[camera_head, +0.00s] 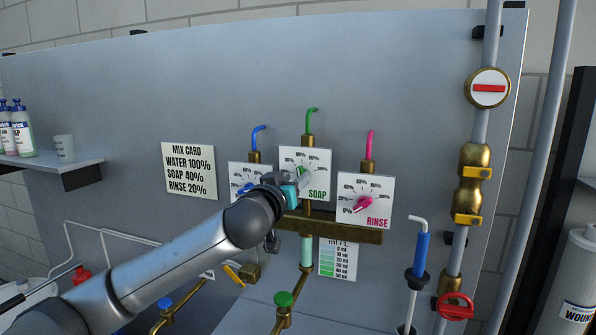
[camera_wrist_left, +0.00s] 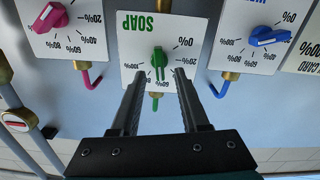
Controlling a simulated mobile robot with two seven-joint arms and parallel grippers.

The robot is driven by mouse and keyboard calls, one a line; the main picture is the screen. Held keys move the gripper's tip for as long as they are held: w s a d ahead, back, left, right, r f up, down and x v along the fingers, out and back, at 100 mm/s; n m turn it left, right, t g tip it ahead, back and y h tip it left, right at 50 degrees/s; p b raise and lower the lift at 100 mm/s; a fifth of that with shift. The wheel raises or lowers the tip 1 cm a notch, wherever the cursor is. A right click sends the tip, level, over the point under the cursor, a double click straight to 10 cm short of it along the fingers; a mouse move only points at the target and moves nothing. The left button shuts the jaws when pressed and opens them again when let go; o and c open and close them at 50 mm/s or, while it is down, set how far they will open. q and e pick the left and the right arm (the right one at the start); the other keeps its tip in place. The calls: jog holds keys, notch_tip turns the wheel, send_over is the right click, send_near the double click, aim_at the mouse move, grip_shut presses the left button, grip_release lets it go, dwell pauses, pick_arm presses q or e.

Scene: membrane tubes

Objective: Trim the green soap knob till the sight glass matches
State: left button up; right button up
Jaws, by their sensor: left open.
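The green soap knob (camera_wrist_left: 158,62) sits on a white dial plate marked SOAP (camera_head: 318,160). In the left wrist view, upside down, its grip stands roughly vertical; I cannot tell its exact setting. My left gripper (camera_wrist_left: 157,74) is open, its fingertips just short of the knob, one to each side, without visible contact. In the head view my gripper (camera_head: 288,188) covers much of the dial's lower left. The sight glass (camera_head: 307,250) shows pale green below the brass bar, beside a shaded mL/L chart (camera_head: 338,260). My right gripper is out of view.
The blue water knob (camera_wrist_left: 268,37) and pink rinse knob (camera_head: 364,203) flank the soap dial closely. A mix card (camera_head: 188,171) reads water 100%, soap 40%, rinse 20%. A brass bar (camera_head: 340,230) runs below the dials. A green valve handle (camera_head: 285,299) stands lower down.

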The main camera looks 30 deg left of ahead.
pick_arm(q)
jog(key=shift+p+x, duration=0.3)
jog(key=shift+x, duration=1.1)
grip_shut()
